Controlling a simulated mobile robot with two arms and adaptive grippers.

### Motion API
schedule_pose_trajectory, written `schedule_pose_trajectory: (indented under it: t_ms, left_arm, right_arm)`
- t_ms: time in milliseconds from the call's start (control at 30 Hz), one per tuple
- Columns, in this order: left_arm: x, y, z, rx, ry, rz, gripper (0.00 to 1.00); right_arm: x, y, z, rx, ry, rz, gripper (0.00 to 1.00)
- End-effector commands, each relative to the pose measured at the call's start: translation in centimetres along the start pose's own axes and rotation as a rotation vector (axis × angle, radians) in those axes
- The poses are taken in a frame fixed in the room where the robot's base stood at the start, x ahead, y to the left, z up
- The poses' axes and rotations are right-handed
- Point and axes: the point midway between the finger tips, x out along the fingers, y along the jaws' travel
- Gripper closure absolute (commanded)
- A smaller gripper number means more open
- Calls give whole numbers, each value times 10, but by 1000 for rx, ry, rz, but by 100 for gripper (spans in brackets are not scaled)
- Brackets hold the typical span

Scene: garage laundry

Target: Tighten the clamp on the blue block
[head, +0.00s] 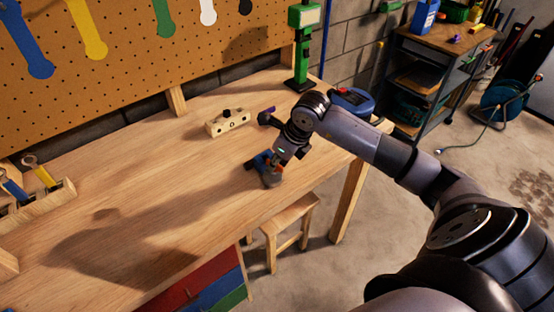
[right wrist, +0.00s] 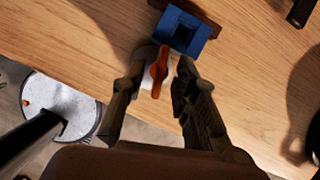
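The blue block (head: 259,161) sits on the workbench near its front edge, with the grey clamp (head: 270,180) at its front side. In the right wrist view the blue block (right wrist: 184,32) is at the top, and the clamp's orange handle (right wrist: 159,72) stands out in front of it over a pale round part. My right gripper (head: 280,158) is above the clamp. In the right wrist view its two fingers (right wrist: 162,78) are open, one on each side of the orange handle, with visible gaps. Whether the fingertips reach down to the handle's level is unclear. My left gripper is not in view.
A pale wooden block with knobs (head: 228,122) lies behind the clamp. A green stand (head: 303,50) and a blue round item (head: 352,101) are at the bench's back right. A stool (head: 289,228) stands below the front edge. The bench's left middle is clear.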

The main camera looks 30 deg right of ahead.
Motion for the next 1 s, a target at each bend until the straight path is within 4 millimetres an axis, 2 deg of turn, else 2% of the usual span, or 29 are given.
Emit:
schedule_pose_trajectory:
  t_ms: [233,633,1000]
  left_arm:
    - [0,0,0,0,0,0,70]
    - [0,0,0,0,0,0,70]
    - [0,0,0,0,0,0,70]
  right_arm:
    - [1,0,0,0,0,0,72]
    - [1,0,0,0,0,0,99]
    - [2,1,-1,0,3,1,100]
